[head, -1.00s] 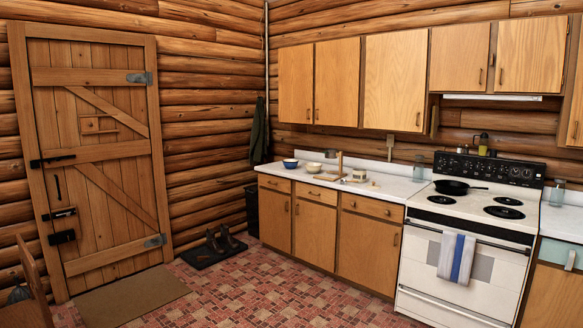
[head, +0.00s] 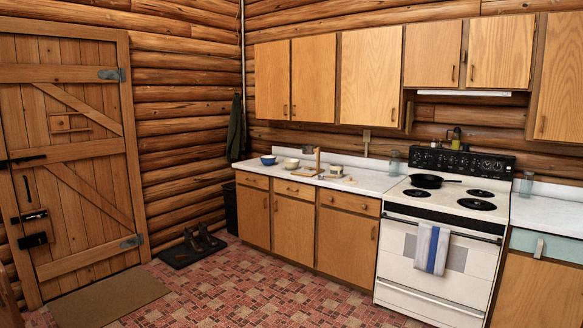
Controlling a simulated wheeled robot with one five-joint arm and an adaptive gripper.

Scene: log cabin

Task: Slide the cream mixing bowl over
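A small cream bowl (head: 291,164) stands upright on the white countertop (head: 362,178), towards its left end. A blue bowl (head: 268,160) stands just left of it, close by. To the right of the cream bowl is a wooden upright piece (head: 317,160) on a low wooden board. My gripper is not in view, and nothing touches the cream bowl that I can see.
A small box-like item (head: 337,170) sits further right on the counter. The white stove (head: 440,245) holds a black pan (head: 427,181). Boots on a dark mat (head: 192,249) lie by the left wall. The tiled floor (head: 265,290) before the cabinets is clear.

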